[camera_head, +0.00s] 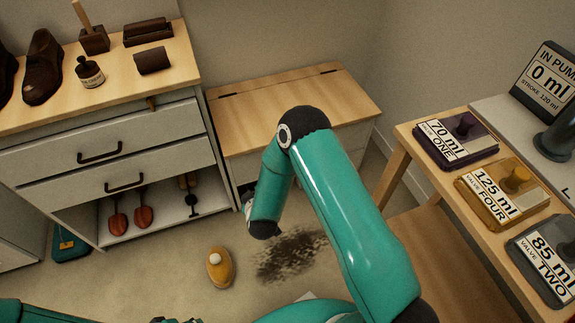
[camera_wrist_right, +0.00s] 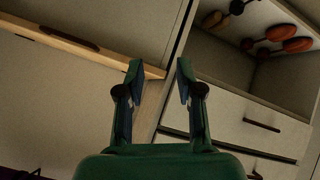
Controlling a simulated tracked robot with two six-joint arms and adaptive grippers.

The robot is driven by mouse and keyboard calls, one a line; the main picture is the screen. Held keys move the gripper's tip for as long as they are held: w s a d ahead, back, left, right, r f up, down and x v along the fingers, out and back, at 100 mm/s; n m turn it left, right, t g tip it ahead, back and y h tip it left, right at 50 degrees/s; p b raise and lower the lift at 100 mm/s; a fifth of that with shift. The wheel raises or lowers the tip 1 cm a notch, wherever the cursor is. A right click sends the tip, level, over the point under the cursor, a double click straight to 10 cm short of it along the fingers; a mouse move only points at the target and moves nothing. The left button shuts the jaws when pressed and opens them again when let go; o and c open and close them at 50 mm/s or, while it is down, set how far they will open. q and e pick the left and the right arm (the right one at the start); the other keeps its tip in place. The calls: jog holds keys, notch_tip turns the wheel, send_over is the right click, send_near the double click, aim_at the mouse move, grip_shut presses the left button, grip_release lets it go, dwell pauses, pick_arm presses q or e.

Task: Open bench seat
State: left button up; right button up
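In the right wrist view a wooden strip with a dark pull, apparently the lid's front edge (camera_wrist_right: 120,60), runs in from the left. My right gripper (camera_wrist_right: 159,75) is open and empty, with the strip's end showing between its fingertips; contact cannot be told. Teal and black parts of my left arm show at the bottom left in the head view; its fingers are not clear.
A drawer cabinet (camera_head: 110,150) with shoes on top and an open lower shelf stands left of the bench. A yellow oval object (camera_head: 220,267) and a dark dirt patch (camera_head: 290,253) lie on the floor. A wooden table (camera_head: 402,134) with labelled blocks stands at right.

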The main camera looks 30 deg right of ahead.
jog(key=w+d+f+n+t+h+b, duration=0.2)
jog(key=w+d+f+h+b, duration=0.4)
jog(key=b, duration=0.4)
jog(key=w+d+h+b, duration=0.2)
jog(key=d+b, duration=0.2)
jog(key=d, duration=0.1)
jog(key=w+d+r+g+h+b, duration=0.1)
jog(key=w+d+h+b, duration=0.1)
jog(key=d+h+b, duration=0.1)
jog(key=w+d+r+h+b, duration=0.1)
jog(key=w+d+h+b, duration=0.1)
jog(key=d+b, duration=0.3)
jog(key=shift+w+d+r+n+g+h, duration=0.1)
jog(key=shift+d+n+g+h, duration=0.1)
jog(key=shift+d, duration=0.4)
jog(key=shift+w+d+r+n+g+h, duration=0.1)
jog(key=shift+d+h, duration=0.1)
jog(key=shift+d, duration=0.35)
pick_arm(q)
notch_tip(320, 180, down, 25)
pick_arm(e)
grip_shut()
